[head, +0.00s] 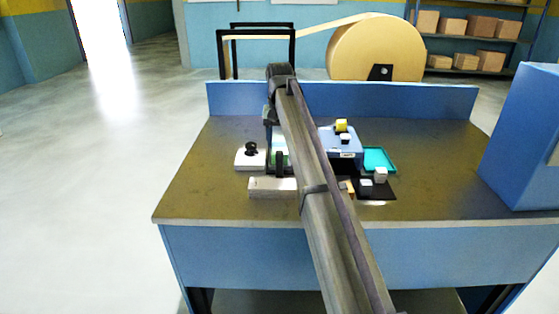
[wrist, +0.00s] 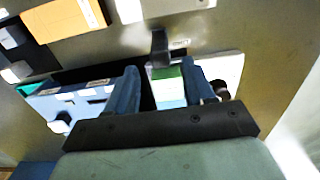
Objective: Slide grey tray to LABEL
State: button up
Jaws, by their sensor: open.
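My gripper (wrist: 161,72) is open in the wrist view, its two blue-grey fingers apart. A block banded green, white and pale blue (wrist: 168,88) shows between the fingers; I cannot tell if they touch it. A dark upright handle (wrist: 160,46) stands just beyond it, beside a small white tag (wrist: 180,43) too small to read. A long pale grey piece (head: 272,188) lies on the bench below my arm in the head view, and its edge shows in the wrist view (wrist: 175,8). I cannot tell for sure which piece is the grey tray.
A white base with a black knob (head: 250,158) stands left of my gripper. Right of my arm are a blue box (head: 342,146), a teal tray (head: 380,158) and a black mat (head: 378,194) with pale cubes.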

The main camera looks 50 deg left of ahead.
aim_at(280, 160)
notch_tip(280, 160, down, 8)
jog(key=shift+r, duration=0.15)
dwell(0.4)
grip_shut()
dwell(0.3)
